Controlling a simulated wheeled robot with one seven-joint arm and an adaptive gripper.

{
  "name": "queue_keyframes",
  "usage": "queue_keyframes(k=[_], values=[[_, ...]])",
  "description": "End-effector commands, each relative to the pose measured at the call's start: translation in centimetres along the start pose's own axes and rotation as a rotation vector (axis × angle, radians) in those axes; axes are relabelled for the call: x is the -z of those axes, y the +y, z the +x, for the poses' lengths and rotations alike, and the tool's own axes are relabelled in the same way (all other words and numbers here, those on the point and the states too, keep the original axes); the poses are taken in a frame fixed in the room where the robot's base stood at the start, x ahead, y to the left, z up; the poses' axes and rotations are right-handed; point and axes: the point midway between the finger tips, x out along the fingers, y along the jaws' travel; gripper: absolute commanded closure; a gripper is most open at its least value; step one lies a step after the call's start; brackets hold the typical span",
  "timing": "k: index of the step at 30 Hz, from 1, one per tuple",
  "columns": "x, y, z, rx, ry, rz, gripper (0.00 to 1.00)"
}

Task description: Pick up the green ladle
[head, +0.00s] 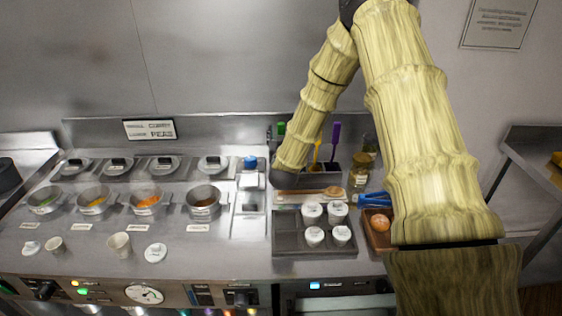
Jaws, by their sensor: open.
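The green ladle (281,127) shows only as a short upright green piece against the back wall, just left of my forearm. Its lower part is hidden behind my arm. My arm reaches down from the top, and its dark wrist end is low, in front of the utensil holder. My gripper (277,137) is mostly hidden behind the forearm; small dark parts show close to the green piece. It is open. I cannot tell whether its fingers are around the ladle or beside it.
Purple (335,136) and yellow (317,150) handles stand right of the forearm. A jar (360,170), blue tongs (374,199) and a dark tray (290,243) with several white cups are nearby. Several steel pots and lids fill the left counter. The back wall limits reach.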

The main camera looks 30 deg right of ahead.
Motion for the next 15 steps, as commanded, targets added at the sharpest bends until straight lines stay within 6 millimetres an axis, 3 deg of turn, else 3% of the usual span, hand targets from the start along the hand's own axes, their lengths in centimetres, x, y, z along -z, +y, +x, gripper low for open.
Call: queue_keyframes(k=[7, 15], values=[[0.2, 0.1, 2.6, 0.000, 0.000, 0.001, 0.50], [0.0, 0.1, 3.1, 0.000, 0.000, 0.001, 0.50]])
